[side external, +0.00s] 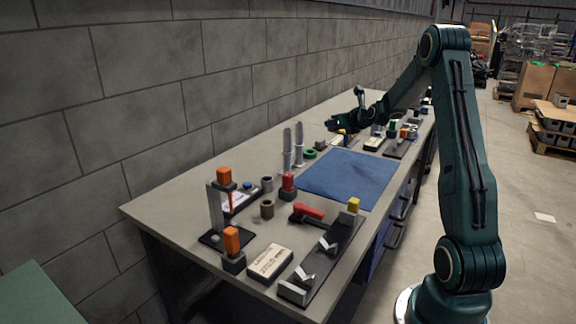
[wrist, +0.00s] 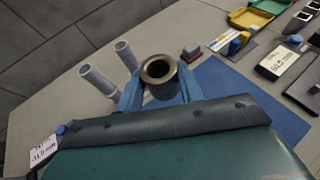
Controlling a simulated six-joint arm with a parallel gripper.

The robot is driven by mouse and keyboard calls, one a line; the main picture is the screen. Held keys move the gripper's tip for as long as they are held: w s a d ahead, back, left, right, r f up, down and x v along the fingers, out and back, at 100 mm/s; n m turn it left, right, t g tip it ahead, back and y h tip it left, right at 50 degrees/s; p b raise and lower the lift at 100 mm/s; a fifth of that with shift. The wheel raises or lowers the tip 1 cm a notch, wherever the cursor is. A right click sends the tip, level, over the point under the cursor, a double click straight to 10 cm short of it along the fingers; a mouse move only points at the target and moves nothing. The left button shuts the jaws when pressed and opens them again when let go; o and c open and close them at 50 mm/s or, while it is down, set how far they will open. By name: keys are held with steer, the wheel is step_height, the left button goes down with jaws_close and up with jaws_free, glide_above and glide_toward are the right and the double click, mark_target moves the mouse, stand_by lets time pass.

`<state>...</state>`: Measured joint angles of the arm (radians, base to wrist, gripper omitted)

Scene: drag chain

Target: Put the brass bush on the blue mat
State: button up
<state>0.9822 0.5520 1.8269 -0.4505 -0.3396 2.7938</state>
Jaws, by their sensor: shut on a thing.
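The brass bush (wrist: 158,72), a dark brownish ring with an open bore, sits between the two blue fingers of my gripper (wrist: 158,90) in the wrist view. The fingers are shut on its sides. The blue mat (wrist: 235,85) lies right of the bush in the wrist view, partly hidden by my gripper. In the side view the mat (side external: 350,178) is bare in the middle of the bench. My gripper (side external: 338,124) shows small and dark beyond the mat there; its fingers and the bush are not clear.
Two tall grey posts (side external: 293,148) stand left of the mat. A block wall borders the bench.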

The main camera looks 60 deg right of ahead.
mark_target(333, 174)
step_height(333, 174, down, 16)
steer(key=shift+r, duration=0.2)
stand_by(0.7)
steer(key=shift+f, duration=0.15)
steer(key=o, duration=1.2)
steer(key=shift+v, duration=3.8)
